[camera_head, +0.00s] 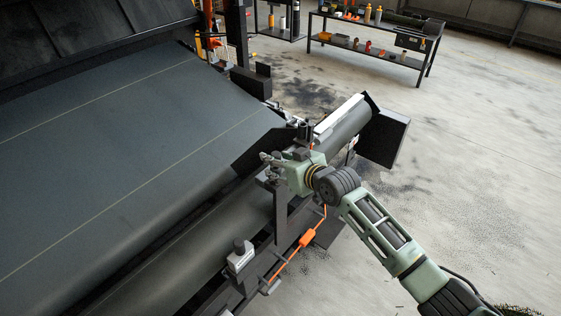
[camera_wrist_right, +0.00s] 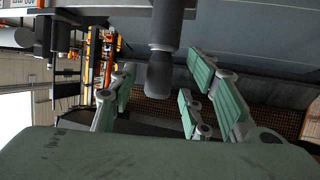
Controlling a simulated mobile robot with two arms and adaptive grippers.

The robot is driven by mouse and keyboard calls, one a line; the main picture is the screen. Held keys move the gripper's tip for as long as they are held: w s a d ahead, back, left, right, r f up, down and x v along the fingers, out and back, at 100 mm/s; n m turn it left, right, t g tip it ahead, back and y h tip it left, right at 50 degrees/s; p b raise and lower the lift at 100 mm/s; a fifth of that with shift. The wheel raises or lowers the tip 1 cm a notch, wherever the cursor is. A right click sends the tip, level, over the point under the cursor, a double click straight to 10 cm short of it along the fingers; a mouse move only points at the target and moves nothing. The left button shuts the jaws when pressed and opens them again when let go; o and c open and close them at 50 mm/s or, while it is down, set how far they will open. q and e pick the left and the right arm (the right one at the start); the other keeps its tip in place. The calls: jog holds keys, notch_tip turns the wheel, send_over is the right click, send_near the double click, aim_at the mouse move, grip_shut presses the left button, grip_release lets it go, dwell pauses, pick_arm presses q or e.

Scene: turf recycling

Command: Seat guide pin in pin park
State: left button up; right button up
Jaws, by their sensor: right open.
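My right gripper (camera_head: 270,166) reaches in from the right over the edge of the machine, beside the long dark roller. In the right wrist view its green-padded fingers (camera_wrist_right: 160,92) are spread apart. A dark cylindrical pin (camera_wrist_right: 160,72) with a narrower, rounded end shows between the spread fingers, with gaps on both sides; it looks like the guide pin. In the head view I cannot clearly pick out this pin near the gripper. A light grey block with a dark round knob (camera_head: 239,247) sits on the frame lower left; I cannot tell if it is the pin park. My left gripper is not in view.
The wide dark belt (camera_head: 120,130) fills the left. The roller (camera_head: 200,245) runs along its edge. An orange handle (camera_head: 308,238) on a line hangs beside the frame. A dark box (camera_head: 384,143) stands at the roller's far end. A workbench (camera_head: 372,55) stands behind; the floor at right is open.

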jog(key=v, duration=1.2)
jog(key=shift+f, duration=0.1)
jog(key=d+f+m+g+h+b, duration=0.15)
jog(key=d+f, duration=0.25)
jog(key=f, duration=0.7)
jog(key=d+f+m+t+h, duration=0.15)
jog(key=d+f, duration=0.25)
jog(key=f, duration=0.6)
jog(key=s+d+f+m+g+h+b, duration=0.1)
jog(key=s+d+f, duration=0.1)
jog(key=s+f, duration=0.35)
jog(key=s+d+f+g+h, duration=0.1)
jog(key=s+d+f, duration=0.2)
jog(key=f, duration=0.6)
jog(key=s+d+f+m+g+h+b, duration=0.1)
jog(key=s+d+f, duration=0.1)
jog(key=s+f, duration=0.35)
jog(key=s+d+f+g+h, duration=0.2)
jog(key=s+d+f+g, duration=0.15)
jog(key=s+f, duration=1.45)
jog(key=s+f+g+b, duration=0.1)
jog(key=s+f, duration=0.1)
jog(key=s, duration=0.8)
jog(key=s+f+g, duration=0.2)
jog(key=s+f, duration=0.1)
jog(key=s, duration=0.8)
jog(key=shift+s+f+b, duration=0.15)
jog(key=shift+f+b, duration=0.05)
jog(key=shift+b, duration=0.15)
